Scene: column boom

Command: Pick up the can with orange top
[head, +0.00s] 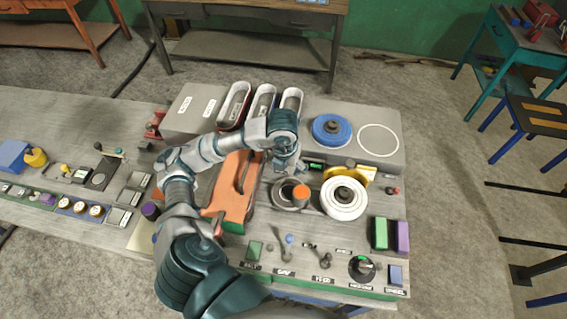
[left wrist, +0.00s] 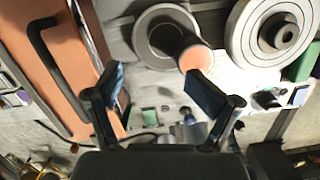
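The can with orange top (head: 301,193) stands on or at a round grey metal plate (head: 281,194) in the middle of the workbench. In the left wrist view the can (left wrist: 196,58) has a dark side and a flat orange top. My left gripper (head: 290,166) is just behind the can in the head view, pointing down. In the left wrist view the left gripper (left wrist: 160,88) has its fingers spread with nothing between them. The can is beyond the right-hand finger, apart from it or nearly touching; I cannot tell. My right gripper is not in view.
A white round reel (head: 344,198) is close right of the can. An orange box with a dark handle (head: 237,191) is on its left. A blue disc (head: 331,129) and several bins stand behind. Small knobs and levers (head: 325,258) line the front.

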